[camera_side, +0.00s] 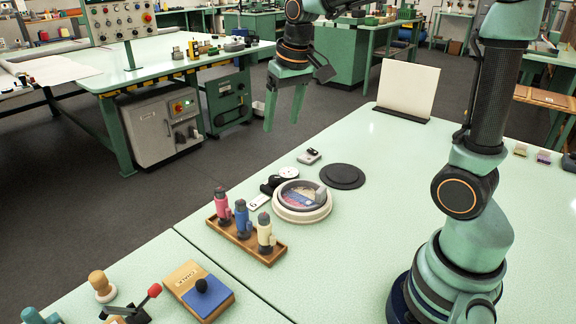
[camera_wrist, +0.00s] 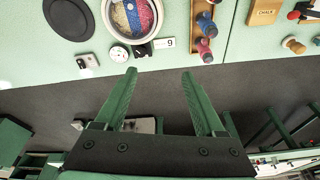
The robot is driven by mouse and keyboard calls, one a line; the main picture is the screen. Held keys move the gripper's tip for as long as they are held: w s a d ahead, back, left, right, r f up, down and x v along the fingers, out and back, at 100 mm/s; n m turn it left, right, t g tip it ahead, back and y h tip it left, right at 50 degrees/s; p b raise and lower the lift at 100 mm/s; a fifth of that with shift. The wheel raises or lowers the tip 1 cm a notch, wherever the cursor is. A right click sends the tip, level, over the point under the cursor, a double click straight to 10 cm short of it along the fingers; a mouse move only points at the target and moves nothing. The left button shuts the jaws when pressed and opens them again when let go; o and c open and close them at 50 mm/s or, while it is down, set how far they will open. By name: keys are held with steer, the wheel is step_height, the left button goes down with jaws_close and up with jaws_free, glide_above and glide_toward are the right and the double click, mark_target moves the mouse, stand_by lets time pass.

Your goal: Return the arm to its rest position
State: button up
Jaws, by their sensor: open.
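My gripper (camera_side: 283,108) hangs from my raised arm, past the far edge of the pale green table, fingers pointing down and apart from everything on the table. In the wrist view my gripper (camera_wrist: 160,88) shows two green fingers spread wide with only grey floor between them. It is open and empty. My arm base stands on the table at the right in the side view.
On the table are a round tufted piece in a cream hoop (camera_side: 301,201), a wooden rack (camera_side: 272,252) with three tufting tools, a black disc (camera_side: 342,176), a chalk box (camera_side: 198,290) and an upright cream board (camera_side: 408,88). The table's right half is mostly clear.

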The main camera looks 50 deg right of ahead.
steer(key=s+a+n+t, duration=0.2)
steer(key=s+a, duration=0.3)
steer(key=s, duration=0.6)
steer(key=shift+s+f+n+t, duration=0.15)
steer(key=shift+s+n+t, duration=0.15)
steer(key=shift+s+t, duration=0.1)
steer(key=shift+w, duration=0.1)
steer(key=n+g, duration=0.5)
steer(key=g, duration=0.1)
glide_above(274, 177)
step_height(274, 177, down, 11)
step_height(274, 177, down, 12)
steer(key=shift+r, duration=0.2)
